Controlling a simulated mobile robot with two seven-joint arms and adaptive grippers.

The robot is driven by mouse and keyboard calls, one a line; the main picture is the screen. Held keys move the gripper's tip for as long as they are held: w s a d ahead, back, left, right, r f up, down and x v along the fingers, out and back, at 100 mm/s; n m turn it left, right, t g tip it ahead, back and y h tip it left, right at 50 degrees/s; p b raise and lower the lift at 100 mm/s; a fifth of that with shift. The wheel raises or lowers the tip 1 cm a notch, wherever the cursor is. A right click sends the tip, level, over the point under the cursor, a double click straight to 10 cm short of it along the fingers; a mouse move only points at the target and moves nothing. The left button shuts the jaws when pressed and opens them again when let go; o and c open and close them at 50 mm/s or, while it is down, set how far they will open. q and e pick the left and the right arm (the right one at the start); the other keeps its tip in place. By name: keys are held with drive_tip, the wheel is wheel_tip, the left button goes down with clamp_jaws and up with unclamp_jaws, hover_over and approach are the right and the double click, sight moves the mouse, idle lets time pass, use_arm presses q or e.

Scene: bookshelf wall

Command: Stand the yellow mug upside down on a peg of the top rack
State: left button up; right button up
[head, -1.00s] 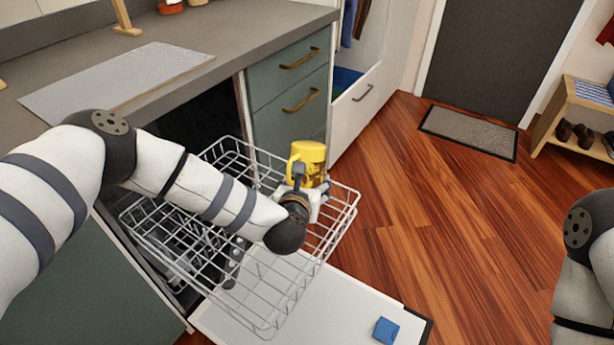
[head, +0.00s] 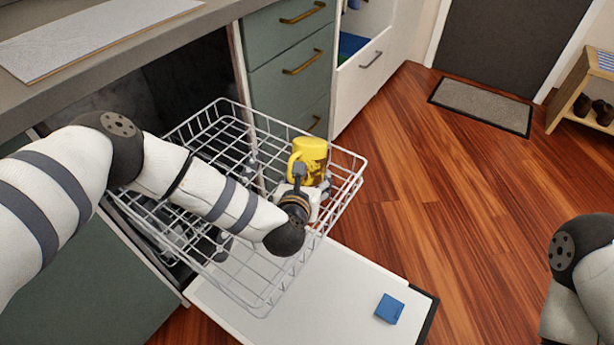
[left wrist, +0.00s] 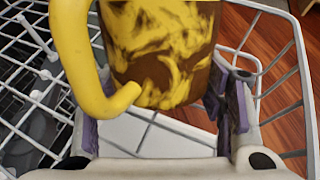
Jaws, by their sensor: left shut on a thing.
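The yellow mug (head: 313,151) has brown patches on its side and its handle at the left. My left gripper (head: 312,187) is shut on the mug, over the right part of the top rack (head: 222,99) in the head view. A plain yellow face shows on top of the mug; I cannot tell for certain whether it is the base. The left wrist view shows the mug (left wrist: 165,50) close up between the two fingers, and its top is cut off. White-tipped pegs (left wrist: 45,75) stand at the left there. My right gripper is outside the views.
The white open dishwasher door (head: 330,290) lies below the pulled-out rack, with a blue block (head: 389,309) on it. Green drawers (head: 290,70) stand behind the rack. A grey mat (head: 100,30) lies on the counter.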

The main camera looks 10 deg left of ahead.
sight(308, 147)
use_arm(q)
drive_tip(key=shift+f, duration=0.15)
idle(0.5)
drive_tip(key=o, duration=1.2)
wheel_tip(308, 147, up, 10)
drive_tip(key=shift+r, duration=0.1)
